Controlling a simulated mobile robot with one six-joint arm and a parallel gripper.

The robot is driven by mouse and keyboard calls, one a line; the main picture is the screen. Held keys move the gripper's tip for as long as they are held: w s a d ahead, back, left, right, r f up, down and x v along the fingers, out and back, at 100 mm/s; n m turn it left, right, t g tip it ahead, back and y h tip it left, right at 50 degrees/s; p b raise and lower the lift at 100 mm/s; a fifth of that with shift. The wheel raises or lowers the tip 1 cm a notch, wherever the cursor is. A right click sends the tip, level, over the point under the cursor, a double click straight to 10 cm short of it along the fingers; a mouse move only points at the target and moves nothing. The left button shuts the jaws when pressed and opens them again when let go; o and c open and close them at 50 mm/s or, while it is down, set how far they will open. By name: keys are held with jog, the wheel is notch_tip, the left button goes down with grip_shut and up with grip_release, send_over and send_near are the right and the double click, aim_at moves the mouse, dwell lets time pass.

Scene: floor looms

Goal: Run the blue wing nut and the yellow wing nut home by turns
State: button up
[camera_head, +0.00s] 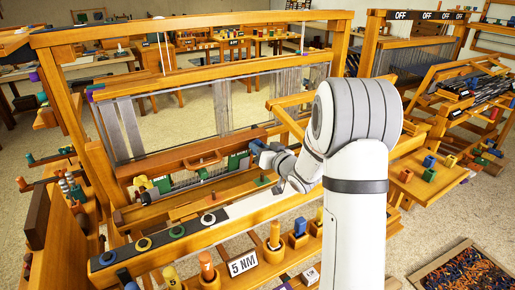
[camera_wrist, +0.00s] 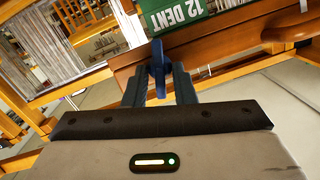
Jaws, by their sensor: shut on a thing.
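My gripper (camera_wrist: 159,90) is shut on the blue wing nut (camera_wrist: 158,62), whose upright blue wing shows between the two fingertips in the wrist view. The yellow wing nut (camera_head: 141,182) shows at the reed's left end, apart from my gripper. How far either nut is threaded cannot be seen.
A wooden handle (camera_head: 203,161) lies just above the reed. A dark strip with coloured rings (camera_head: 160,239) and a "5 NM" sign (camera_head: 242,263) with pegs stand in front. Loom posts flank the work. A bin of loose pieces (camera_head: 462,275) is on the floor at right.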

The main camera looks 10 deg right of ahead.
jog(key=shift+s+f+m, duration=0.1)
jog(key=shift+f+m, duration=0.2)
jog(key=shift+f, duration=0.05)
jog(key=shift+a, duration=0.1)
jog(key=o, duration=0.7)
jog(key=shift+c, duration=0.2)
jog(key=shift+r, duration=0.1)
jog(key=shift+r, duration=0.1)
jog(key=v, duration=0.7)
jog(key=shift+s+d, duration=0.25)
